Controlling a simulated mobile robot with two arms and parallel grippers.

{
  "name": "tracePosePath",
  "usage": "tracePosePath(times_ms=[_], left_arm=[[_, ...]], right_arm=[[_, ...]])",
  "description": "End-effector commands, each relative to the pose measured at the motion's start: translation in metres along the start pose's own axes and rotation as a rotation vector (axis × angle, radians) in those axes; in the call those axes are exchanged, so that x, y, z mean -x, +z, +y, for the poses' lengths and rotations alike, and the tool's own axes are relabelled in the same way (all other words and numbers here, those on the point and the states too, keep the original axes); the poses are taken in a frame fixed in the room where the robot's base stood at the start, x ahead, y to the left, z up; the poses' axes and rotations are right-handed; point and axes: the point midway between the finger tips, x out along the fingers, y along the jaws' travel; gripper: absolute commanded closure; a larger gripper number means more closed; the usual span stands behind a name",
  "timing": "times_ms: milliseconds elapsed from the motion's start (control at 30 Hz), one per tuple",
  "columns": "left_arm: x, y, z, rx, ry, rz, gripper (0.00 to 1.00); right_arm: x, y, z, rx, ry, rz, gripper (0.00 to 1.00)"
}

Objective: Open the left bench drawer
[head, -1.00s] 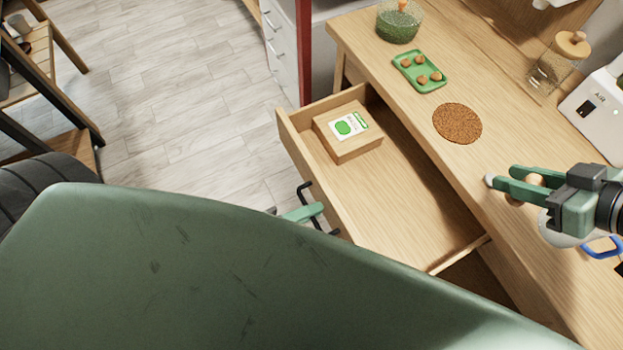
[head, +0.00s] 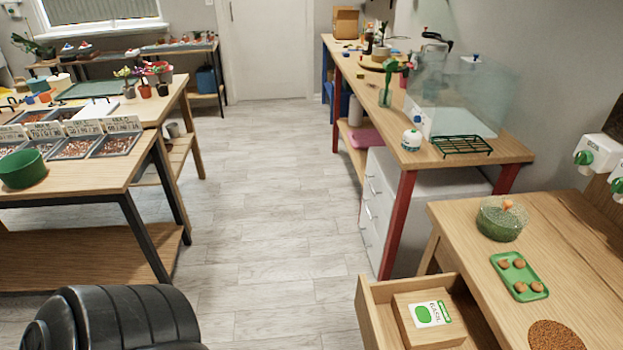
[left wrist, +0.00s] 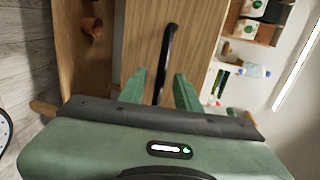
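The bench drawer (head: 374,318) stands pulled out at the lower right of the head view, cut off by the bottom edge. A box with a green and white label (head: 430,313) lies in it. In the left wrist view the wooden drawer front (left wrist: 143,40) carries a black bar handle (left wrist: 168,45). My left gripper (left wrist: 161,76) has its two green fingers on either side of the handle, with gaps showing, so it looks open. Neither gripper shows in the head view now.
On the workbench (head: 463,218) stand a green glass bowl (head: 500,220), a green tray with small brown balls (head: 520,277) and a cork mat (head: 554,336). White drawers (head: 375,205) stand behind. The floor (head: 270,220) is clear in the middle.

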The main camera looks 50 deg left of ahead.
Motion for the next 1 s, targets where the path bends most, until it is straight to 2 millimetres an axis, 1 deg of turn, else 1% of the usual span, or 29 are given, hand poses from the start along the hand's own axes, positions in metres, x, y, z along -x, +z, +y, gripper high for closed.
tracePosePath(times_ms=[100,300,400,500,667,1000], left_arm=[[0.026,-0.001,0.004,0.001,0.005,0.0,0.67],[0.068,-0.001,0.003,0.001,0.005,0.0,0.67],[0.084,-0.001,0.002,0.001,0.004,0.001,0.67],[0.094,0.0,0.002,0.0,0.002,0.0,0.67],[0.102,0.0,0.0,-0.002,0.001,0.001,0.67],[0.102,0.0,0.0,-0.001,0.001,0.001,0.67]], right_arm=[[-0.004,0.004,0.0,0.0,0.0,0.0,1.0],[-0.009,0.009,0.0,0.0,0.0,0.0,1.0],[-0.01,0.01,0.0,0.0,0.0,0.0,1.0],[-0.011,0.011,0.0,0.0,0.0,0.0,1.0],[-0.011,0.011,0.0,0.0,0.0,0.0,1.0],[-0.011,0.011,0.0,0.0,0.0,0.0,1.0]])
